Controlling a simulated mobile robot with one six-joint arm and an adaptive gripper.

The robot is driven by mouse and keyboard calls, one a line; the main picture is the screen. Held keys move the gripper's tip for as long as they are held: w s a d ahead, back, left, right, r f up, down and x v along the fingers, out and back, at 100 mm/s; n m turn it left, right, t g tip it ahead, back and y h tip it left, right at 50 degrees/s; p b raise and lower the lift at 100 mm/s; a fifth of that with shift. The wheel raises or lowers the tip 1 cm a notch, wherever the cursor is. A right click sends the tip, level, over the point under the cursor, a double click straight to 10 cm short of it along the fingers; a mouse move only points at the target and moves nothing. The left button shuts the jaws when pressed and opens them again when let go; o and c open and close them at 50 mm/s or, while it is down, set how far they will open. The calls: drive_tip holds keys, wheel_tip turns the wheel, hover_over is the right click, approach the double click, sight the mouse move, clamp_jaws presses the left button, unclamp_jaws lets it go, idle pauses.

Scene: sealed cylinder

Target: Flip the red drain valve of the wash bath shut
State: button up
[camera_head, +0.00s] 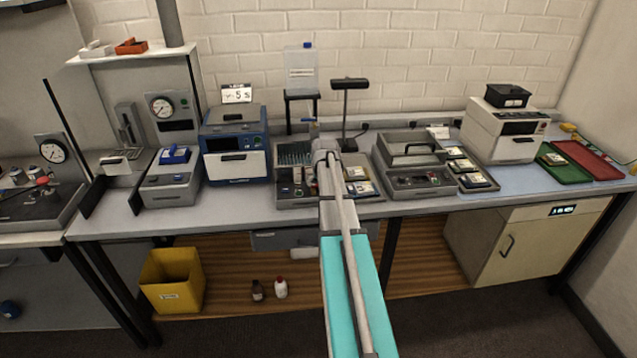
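I cannot make out for certain which unit is the wash bath. A small red part (43,180) shows at the far left, above a dark grey basin-like unit (60,208); it is too small to tell whether it is a valve or how it is turned. A grey lidded box (412,181) right of the centre has a small red spot on its front panel, also too small to read. My arm reaches forward over the middle of the bench. Its far end hides the gripper, so its fingers and anything in them do not show.
A blue instrument (237,168) and a rack tray (293,188) stand left of my arm. A black lamp (349,84) and a clear bottle (300,70) on a stand rise behind. A white machine (503,135) is at right. The bench's front strip (215,212) is clear.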

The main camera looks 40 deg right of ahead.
drive_tip(key=shift+s+a+m, duration=0.1)
drive_tip(key=shift+a+m, duration=0.1)
drive_tip(key=shift+m, duration=0.4)
drive_tip(key=o, duration=0.8)
drive_tip(key=shift+o, duration=0.2)
drive_tip(key=s+a+f+n+g+y, duration=0.1)
drive_tip(key=s+a+n, duration=0.15)
drive_tip(key=a, duration=0.95)
drive_tip(key=s+a+n+g, duration=0.1)
drive_tip(key=s+a, duration=0.2)
drive_tip(key=a, duration=1)
drive_tip(key=s+a+n+g, duration=0.1)
drive_tip(key=s+a, duration=0.4)
drive_tip(key=a, duration=0.4)
drive_tip(key=s+a+n+g+y, duration=0.1)
drive_tip(key=s+a+n, duration=0.1)
drive_tip(key=s+a, duration=0.4)
drive_tip(key=a, duration=0.2)
drive_tip(key=shift+a+f, duration=0.25)
drive_tip(key=shift+a, duration=0.1)
